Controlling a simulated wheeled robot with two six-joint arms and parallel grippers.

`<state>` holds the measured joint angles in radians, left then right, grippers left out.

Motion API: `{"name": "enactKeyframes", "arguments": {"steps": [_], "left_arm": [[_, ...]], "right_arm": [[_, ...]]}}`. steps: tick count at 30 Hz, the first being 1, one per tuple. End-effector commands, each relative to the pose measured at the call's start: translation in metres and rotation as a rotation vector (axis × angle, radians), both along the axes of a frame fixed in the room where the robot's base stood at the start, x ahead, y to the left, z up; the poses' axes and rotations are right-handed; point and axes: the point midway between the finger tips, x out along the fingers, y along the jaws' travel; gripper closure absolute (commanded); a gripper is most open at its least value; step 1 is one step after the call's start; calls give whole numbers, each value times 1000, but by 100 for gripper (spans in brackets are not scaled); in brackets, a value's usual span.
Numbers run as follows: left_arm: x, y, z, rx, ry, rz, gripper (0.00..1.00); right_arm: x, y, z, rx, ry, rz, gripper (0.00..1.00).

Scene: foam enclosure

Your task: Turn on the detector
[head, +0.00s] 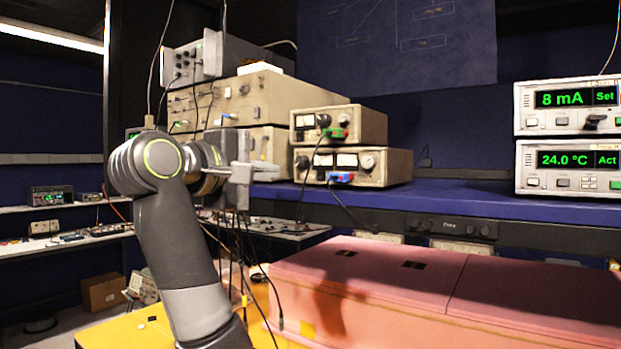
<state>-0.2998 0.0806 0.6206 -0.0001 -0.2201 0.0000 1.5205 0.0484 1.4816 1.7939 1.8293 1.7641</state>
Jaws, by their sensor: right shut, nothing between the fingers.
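I cannot tell from labels which instrument is the detector. My right gripper (262,171) is shut and empty, in front of the stacked beige instruments on the blue shelf. Its fingers point right, towards the lower beige meter box (372,168), which has dial meters, a knob and a blue-and-red connector. An upper beige meter box (362,126) with a green-and-red connector sits on it. Larger beige boxes (248,98) stand to the left, partly hidden by my arm. I cannot tell whether the gripper touches any of them. My left gripper is not in view.
At the right, a white controller reading 8 mA (557,121) stands above one reading 24.0 °C (545,184). A pink foam enclosure (400,285) fills the lower right. Black cables (350,212) hang before the shelf. A grey instrument (210,58) sits on top at the left.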

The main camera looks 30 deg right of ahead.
Motion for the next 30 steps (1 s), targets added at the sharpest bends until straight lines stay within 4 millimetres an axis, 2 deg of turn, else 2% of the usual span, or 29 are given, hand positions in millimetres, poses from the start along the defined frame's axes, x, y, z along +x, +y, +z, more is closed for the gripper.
{"name": "enactKeyframes", "arguments": {"steps": [6, 17, 20, 30], "left_arm": [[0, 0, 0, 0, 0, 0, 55], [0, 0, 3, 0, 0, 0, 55], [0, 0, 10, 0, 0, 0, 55], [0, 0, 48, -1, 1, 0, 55]], "right_arm": [[-2, 8, 2, 73, -16, 20, 100], [-1, 3, 3, 70, -15, 18, 100], [4, -8, 3, 69, -13, 15, 100], [29, -71, -2, 68, -11, 14, 100]]}}
